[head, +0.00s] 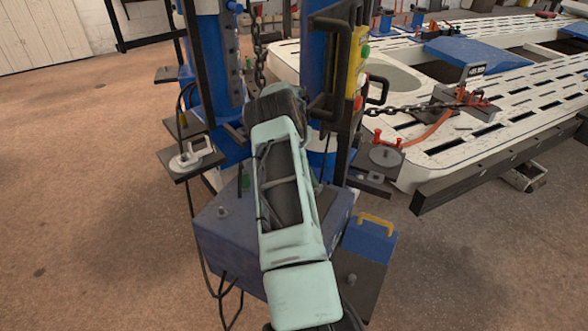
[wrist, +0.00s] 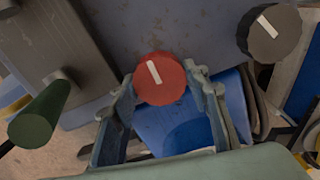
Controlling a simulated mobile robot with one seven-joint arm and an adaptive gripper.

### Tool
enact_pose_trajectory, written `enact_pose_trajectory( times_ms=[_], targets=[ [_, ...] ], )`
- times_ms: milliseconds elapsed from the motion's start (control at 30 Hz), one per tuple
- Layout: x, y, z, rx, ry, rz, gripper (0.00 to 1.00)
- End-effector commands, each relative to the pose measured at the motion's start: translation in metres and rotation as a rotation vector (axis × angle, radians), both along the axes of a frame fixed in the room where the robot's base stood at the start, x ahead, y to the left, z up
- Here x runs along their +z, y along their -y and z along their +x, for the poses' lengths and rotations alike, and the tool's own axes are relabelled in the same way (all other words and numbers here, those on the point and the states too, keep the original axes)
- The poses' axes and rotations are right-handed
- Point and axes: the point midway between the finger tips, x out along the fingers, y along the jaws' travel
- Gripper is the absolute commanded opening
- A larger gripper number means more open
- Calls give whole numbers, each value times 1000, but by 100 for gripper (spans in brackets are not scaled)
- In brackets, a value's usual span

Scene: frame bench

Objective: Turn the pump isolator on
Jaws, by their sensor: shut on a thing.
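A round red knob (wrist: 159,78) with a white pointer line sits on a grey-blue panel (wrist: 150,25) in the wrist view; I take it to be the pump isolator. Its line leans a little left of upright. My gripper (wrist: 164,90) has one finger on each side of the red knob and is shut on it. In the head view my arm covers both the gripper and the knob, above a blue box-shaped unit (head: 222,232).
A dark knob (wrist: 270,34) with a white line is at the upper right. A green cylinder (wrist: 40,112) sticks out at the left. In the head view a blue case with a yellow handle (head: 370,238) stands right of the unit; cables hang left. Open floor lies left.

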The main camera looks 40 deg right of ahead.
Motion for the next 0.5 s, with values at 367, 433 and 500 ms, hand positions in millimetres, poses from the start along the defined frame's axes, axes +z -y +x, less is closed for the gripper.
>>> enact_pose_trajectory(
  times_ms=[367, 433, 500],
  targets=[
    [1, 1, 0, -8, 2, -2, 18],
    [1, 1, 0, -8, 1, -2, 46],
    [1, 1, 0, -8, 1, -2, 54]
  ],
)
